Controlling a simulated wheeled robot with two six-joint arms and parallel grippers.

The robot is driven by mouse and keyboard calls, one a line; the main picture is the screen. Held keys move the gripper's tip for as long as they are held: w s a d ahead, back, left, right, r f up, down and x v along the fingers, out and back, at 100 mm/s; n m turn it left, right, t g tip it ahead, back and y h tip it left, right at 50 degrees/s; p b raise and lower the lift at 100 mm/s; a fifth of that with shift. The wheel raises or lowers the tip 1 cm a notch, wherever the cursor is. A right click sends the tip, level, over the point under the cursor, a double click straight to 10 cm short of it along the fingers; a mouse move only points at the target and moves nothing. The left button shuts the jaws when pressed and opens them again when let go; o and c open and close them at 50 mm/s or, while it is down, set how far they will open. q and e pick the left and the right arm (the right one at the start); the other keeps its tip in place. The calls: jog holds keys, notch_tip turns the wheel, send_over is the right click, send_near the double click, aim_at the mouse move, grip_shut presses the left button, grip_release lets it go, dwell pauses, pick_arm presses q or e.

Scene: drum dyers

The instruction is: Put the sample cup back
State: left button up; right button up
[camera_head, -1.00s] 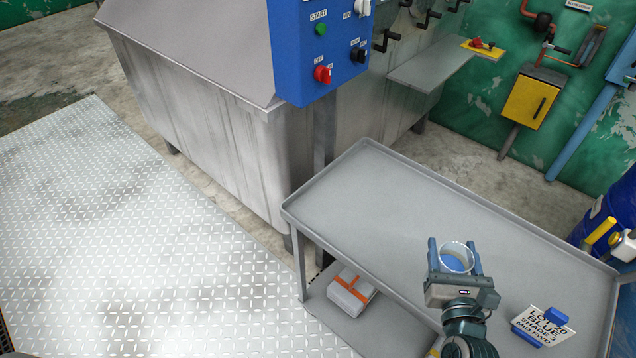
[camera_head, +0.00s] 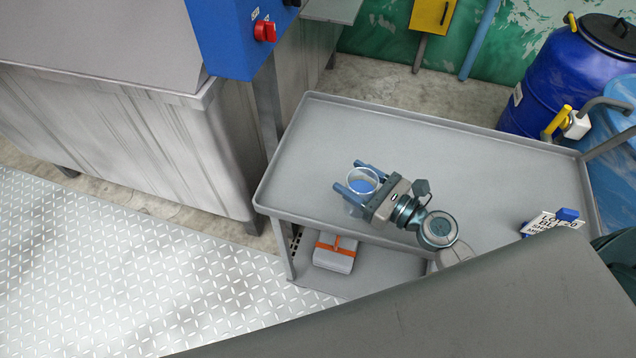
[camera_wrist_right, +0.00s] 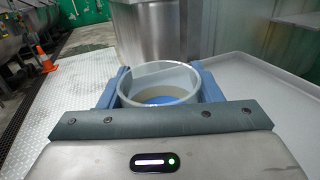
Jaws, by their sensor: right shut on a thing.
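The sample cup (camera_head: 361,181) is a clear round cup with blue in it. My right gripper (camera_head: 355,178) is shut on it, one blue finger on each side, over the left part of the grey cart top (camera_head: 450,160). In the right wrist view the cup (camera_wrist_right: 160,82) stands upright between the fingers (camera_wrist_right: 160,88), its rim facing up. I cannot tell whether its base touches the cart. My left gripper is not in view.
A label card with a blue holder (camera_head: 548,223) stands at the cart's right. A steel vat and blue control box (camera_head: 225,35) are at left. Blue drums (camera_head: 575,75) stand behind right. A dark grey surface (camera_head: 450,310) covers the lower right. A white-and-orange package (camera_head: 335,252) lies on the lower shelf.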

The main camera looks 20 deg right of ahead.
jog(key=shift+s+d+f+n+g+y, duration=0.1)
jog(key=shift+d+f+n+g+y, duration=0.3)
jog(key=shift+d+n+y, duration=0.1)
jog(key=shift+d+g+y+b, duration=0.2)
jog(key=shift+g+y+b, duration=0.1)
jog(key=shift+y, duration=0.1)
jog(key=shift+d+r+n, duration=0.1)
jog(key=shift+d+n, duration=0.05)
jog(key=shift+n, duration=0.15)
jog(key=shift+r, duration=0.1)
pick_arm(q)
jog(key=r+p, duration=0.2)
jog(key=p, duration=0.1)
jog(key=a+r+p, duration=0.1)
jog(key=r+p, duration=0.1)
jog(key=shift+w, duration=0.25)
pick_arm(e)
jog(key=w+a+f, duration=0.2)
jog(key=w+a, duration=0.1)
jog(key=w, duration=0.4)
jog(key=w+a+f, duration=0.3)
jog(key=w+a, duration=0.1)
jog(key=w, duration=0.3)
jog(key=shift+a, duration=0.2)
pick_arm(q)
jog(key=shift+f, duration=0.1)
